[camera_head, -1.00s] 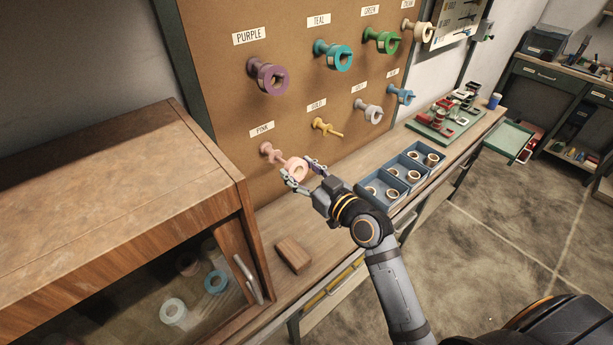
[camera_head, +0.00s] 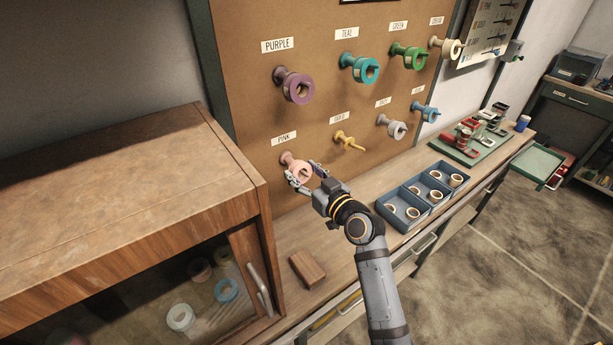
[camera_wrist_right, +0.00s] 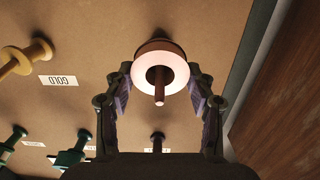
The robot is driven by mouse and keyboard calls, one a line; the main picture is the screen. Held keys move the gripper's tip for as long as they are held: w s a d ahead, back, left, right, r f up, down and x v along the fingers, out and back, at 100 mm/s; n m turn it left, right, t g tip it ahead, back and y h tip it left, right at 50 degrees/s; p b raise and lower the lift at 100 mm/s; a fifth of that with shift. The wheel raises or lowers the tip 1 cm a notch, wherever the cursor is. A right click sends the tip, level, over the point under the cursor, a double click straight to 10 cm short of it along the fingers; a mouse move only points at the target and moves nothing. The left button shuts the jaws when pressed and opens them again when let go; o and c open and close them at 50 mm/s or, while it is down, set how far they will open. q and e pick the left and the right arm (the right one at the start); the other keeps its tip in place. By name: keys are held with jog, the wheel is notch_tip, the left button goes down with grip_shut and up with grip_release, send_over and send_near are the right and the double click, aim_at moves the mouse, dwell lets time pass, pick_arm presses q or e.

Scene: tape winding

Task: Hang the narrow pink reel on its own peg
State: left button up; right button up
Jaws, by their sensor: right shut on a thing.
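The narrow pink reel (camera_head: 294,170) is at the board's lower left, below the PINK label (camera_head: 284,138). In the right wrist view the reel (camera_wrist_right: 178,64) faces me, and the tip of the pink peg (camera_wrist_right: 159,96) sticks out through its hole, so the reel is around the peg. The peg's flared base (camera_head: 286,158) shows behind it in the head view. My right gripper (camera_head: 304,175) is shut on the reel, one finger on each side; the fingers also show in the wrist view (camera_wrist_right: 161,92). My left gripper is not in view.
Purple (camera_head: 292,84), teal (camera_head: 360,67) and other reels hang nearby. A wooden cabinet (camera_head: 120,180) stands close at the left. A wood block (camera_head: 307,268) and a blue tray of reels (camera_head: 400,219) sit on the bench.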

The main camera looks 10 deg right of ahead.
dwell(0.4)
jog(key=o, duration=1.2)
jog(key=shift+v, duration=6.05)
